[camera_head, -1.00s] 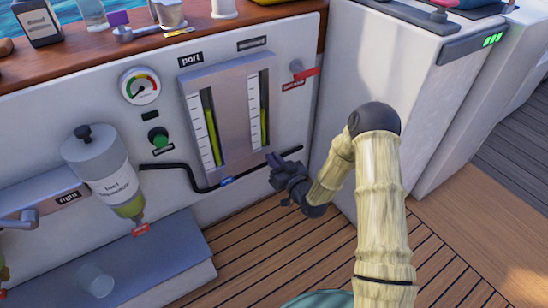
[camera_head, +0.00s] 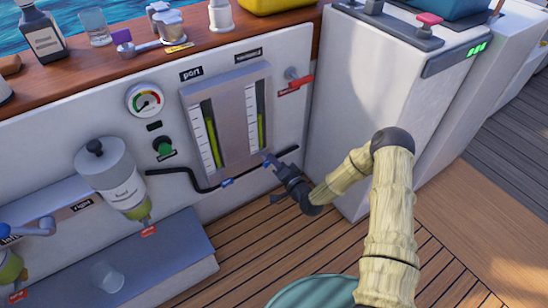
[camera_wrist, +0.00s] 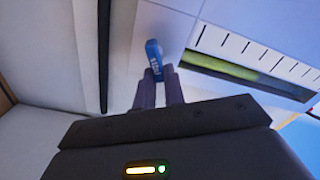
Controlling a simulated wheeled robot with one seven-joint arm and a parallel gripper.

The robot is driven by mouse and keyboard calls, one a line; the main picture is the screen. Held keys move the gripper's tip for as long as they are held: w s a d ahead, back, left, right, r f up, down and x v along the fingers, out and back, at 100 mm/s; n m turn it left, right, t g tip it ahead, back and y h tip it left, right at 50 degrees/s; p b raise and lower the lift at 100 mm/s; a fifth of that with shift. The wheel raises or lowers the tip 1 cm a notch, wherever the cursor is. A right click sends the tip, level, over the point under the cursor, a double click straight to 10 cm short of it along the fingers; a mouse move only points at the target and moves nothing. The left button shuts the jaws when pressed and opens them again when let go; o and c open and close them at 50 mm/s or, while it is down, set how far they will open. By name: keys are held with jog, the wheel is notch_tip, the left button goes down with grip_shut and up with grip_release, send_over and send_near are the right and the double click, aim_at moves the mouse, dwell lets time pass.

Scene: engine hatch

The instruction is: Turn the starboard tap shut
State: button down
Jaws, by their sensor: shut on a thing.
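A second blue tap (camera_head: 227,183) sits below the port sight glass (camera_head: 207,137) to the left.
A black hose (camera_head: 180,174) runs along the panel under the sight glasses. A red-handled lever (camera_head: 300,83) is at upper right. A white cabinet (camera_head: 375,100) stands close on the right.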

jog(key=m, duration=0.3)
jog(key=f+m+p, duration=0.1)
jog(key=m, duration=0.1)
jog(key=shift+d+m, duration=0.2)
jog(key=shift+m, duration=0.2)
jog(key=shift+f, duration=0.1)
jog(key=c, duration=1.5)
grip_release()
jog(key=p+v, duration=0.6)
jog(key=v, duration=1.1)
jog(key=shift+s+d, duration=0.15)
